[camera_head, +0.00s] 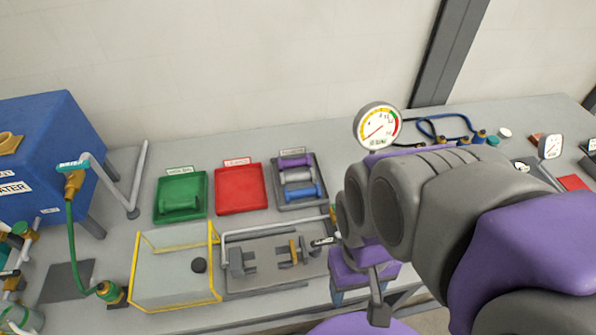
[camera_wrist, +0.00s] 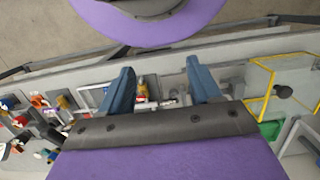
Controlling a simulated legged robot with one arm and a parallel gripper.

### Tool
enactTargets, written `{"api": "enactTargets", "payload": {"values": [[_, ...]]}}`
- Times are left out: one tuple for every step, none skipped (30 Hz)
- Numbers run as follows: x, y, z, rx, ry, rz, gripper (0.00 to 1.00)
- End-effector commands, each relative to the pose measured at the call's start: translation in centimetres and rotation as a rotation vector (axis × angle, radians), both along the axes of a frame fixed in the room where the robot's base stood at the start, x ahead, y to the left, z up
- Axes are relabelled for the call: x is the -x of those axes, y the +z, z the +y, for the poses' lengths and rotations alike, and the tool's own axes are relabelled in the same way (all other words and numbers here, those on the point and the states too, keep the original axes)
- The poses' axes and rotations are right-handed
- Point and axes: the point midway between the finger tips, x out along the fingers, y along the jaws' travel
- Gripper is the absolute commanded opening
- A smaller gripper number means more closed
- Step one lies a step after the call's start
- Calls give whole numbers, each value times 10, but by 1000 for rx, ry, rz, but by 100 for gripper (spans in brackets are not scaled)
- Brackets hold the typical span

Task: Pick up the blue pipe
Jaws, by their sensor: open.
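The blue pipe (camera_head: 303,193) is a short piece with thicker ends. It lies in the front part of a grey tray (camera_head: 323,172) on the bench, with a grey pipe (camera_head: 297,175) and a purple pipe (camera_head: 294,161) behind it. My gripper (camera_wrist: 161,72) is open in the wrist view, with two blue fingers spread apart. Nothing is clearly held between them. In the head view my gripper hangs to the right of the tray and nearer the bench's front edge, apart from the blue pipe. I cannot make out the blue pipe in the wrist view.
A red tray (camera_head: 241,208) is empty, and a green tray (camera_head: 160,212) holds a green piece. A yellow-edged clear box (camera_head: 175,270) and a grey fixture plate (camera_head: 262,285) with a bent pipe stand in front. A pressure gauge (camera_head: 377,126) rises behind my arm. A blue tank (camera_head: 45,150) stands left.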

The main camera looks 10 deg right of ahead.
Motion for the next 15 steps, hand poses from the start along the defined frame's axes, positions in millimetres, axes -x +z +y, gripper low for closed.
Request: {"api": "enactTargets", "payload": {"values": [[-1, 0, 0, -1, -2, 0, 58], [-3, 0, 1, -2, -4, 0, 55], [-6, 0, 2, -4, -11, -1, 51], [-11, 1, 3, -7, -17, -3, 48], [-16, 1, 5, -12, -29, -5, 45], [-25, 2, 7, -19, -46, -11, 42], [-34, 3, 10, -28, -62, -17, 41], [-43, 3, 12, -34, -82, -21, 41], [-56, 3, 16, -46, -113, -23, 41], [-66, 4, 18, -56, -138, -28, 41], [-78, 4, 21, -67, -165, -33, 41], [-93, 4, 24, -81, -203, -39, 41], [-104, 4, 26, -93, -233, -43, 41], [-114, 3, 28, -105, -264, -45, 41], [-129, 2, 30, -119, -307, -47, 41]]}}
